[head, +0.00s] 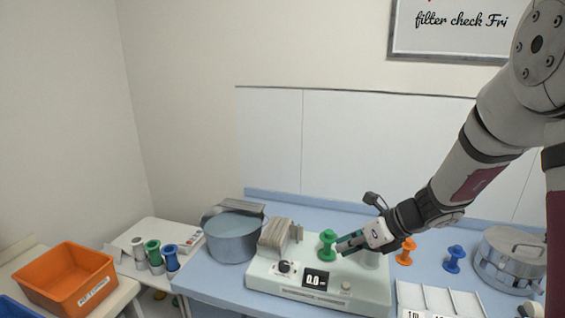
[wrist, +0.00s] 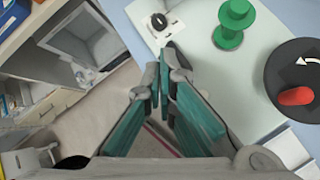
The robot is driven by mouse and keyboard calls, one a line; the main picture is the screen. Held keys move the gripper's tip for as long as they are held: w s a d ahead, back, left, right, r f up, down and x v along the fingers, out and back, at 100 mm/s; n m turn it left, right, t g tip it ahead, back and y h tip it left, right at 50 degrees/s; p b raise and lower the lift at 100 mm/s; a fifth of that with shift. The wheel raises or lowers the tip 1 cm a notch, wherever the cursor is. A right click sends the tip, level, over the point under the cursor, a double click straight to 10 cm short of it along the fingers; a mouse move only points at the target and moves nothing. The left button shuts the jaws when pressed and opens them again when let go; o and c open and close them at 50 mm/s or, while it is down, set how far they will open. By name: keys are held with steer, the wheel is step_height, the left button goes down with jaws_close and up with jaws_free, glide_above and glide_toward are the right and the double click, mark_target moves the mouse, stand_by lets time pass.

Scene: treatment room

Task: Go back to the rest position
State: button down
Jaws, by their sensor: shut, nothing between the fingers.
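My gripper (head: 343,247) is shut and empty in the head view, at the end of my arm reaching in from the right. It hovers over the right part of a white device (head: 321,294) with a small display. In the wrist view my gripper (wrist: 161,84) shows its teal fingers with tips together. A green spool-shaped piece (head: 327,244) stands upright on the device, just left of the fingertips in the head view. The green piece also shows in the wrist view (wrist: 232,38), apart from the fingers.
A grey pot (head: 233,239) stands left of the device, and a lidded metal pot (head: 510,264) at the right. Orange (head: 405,252) and blue (head: 454,260) pieces stand on the blue counter. An orange bin (head: 64,276) sits at far left. Space above the counter is clear left of my arm.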

steer(key=s+a+r+n+g+h, duration=0.1)
steer(key=s+a+r+n+h, duration=0.15)
steer(key=s+r+n, duration=1.2)
steer(key=s+d+r+n+h, duration=0.1)
steer(key=s+d+n+h, duration=0.1)
steer(key=s+n, duration=0.5)
steer(key=s+d+r+n+t+h, duration=0.1)
steer(key=s+d+n+h, duration=0.1)
steer(key=s+n, duration=0.5)
steer(key=shift+d+n+h, duration=0.35)
steer(key=shift+d, duration=0.25)
steer(key=c, duration=2.4)
jaws_free()
steer(key=shift+w, duration=0.1)
